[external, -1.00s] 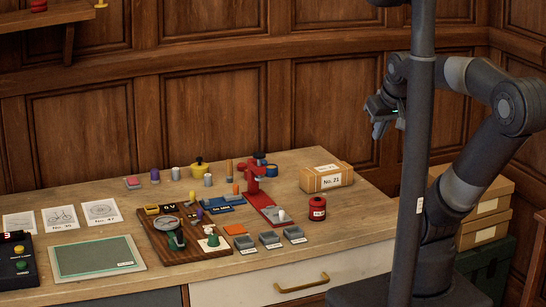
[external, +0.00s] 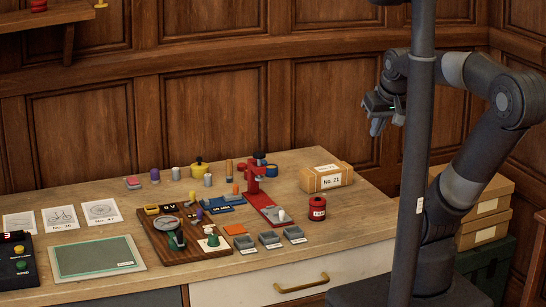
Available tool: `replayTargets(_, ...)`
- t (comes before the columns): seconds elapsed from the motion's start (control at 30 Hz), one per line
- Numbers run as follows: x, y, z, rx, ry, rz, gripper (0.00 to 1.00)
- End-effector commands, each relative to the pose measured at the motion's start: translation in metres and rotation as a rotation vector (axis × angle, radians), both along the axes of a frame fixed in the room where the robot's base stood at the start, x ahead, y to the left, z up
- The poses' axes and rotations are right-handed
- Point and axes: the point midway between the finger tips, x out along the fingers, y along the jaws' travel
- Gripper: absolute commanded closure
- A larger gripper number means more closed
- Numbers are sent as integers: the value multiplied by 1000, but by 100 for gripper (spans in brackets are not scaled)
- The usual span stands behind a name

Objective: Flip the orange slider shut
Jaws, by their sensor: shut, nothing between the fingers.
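No part is clearly readable as the orange slider at this size. A flat orange piece (external: 235,229) lies at the front of the bench, behind a row of grey blocks. A small upright orange piece (external: 236,188) stands by the blue plate (external: 226,206), left of the red stand. Whether either is open or shut cannot be told. My gripper (external: 377,128) is shut and empty, pointing down in the air, right of and well above the bench items, touching nothing.
The wooden board (external: 160,244) with a gauge stands at front centre. The red stand (external: 252,180) rises behind the grey blocks (external: 270,239). The bench's right front is clear.

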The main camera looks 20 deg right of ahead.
Motion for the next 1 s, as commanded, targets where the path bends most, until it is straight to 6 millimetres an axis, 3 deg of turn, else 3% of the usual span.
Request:
replayTargets(0.53, 111, 27, 23, 106, 127, -260, 100)
replayTargets(1.0, 216, 75, 2, 133, 203, -521, 100)
